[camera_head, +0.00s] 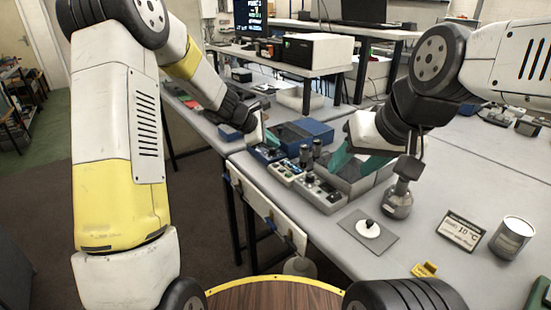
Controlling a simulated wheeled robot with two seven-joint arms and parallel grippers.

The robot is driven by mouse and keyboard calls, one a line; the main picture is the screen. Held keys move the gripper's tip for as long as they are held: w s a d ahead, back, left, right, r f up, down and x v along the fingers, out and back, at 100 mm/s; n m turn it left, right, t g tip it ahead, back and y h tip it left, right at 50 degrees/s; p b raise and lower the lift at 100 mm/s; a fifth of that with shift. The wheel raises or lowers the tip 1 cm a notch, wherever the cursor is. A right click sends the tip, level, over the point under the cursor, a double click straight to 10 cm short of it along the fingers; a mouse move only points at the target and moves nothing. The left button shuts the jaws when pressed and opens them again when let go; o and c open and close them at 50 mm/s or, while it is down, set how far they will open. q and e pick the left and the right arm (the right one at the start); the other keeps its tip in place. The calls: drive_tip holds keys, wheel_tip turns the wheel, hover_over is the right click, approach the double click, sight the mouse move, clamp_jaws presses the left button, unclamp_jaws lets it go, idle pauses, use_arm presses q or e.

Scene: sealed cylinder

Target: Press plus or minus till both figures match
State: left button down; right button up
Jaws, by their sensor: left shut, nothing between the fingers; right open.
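A small dark sign (461,230) on the bench's right side reads about "10 °C"; its first word is unclear. A row of small control boxes stands near the bench's front edge: a blue one (267,154), a pale one with a green part (285,173) and a grey one (320,191) with dark knobs. I cannot make out plus or minus buttons or a second figure. My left gripper (268,139) is shut and empty, close to the blue box; contact is unclear. My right gripper (345,158) is open with teal fingers, above and behind the grey box.
A metal can (511,238), a metal-based flask (398,201), a grey plate with a white disc and black knob (368,229), and a yellow piece (425,270) stand on the right. A blue box (306,132) lies behind the controls.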

clamp_jaws()
idle(1.7)
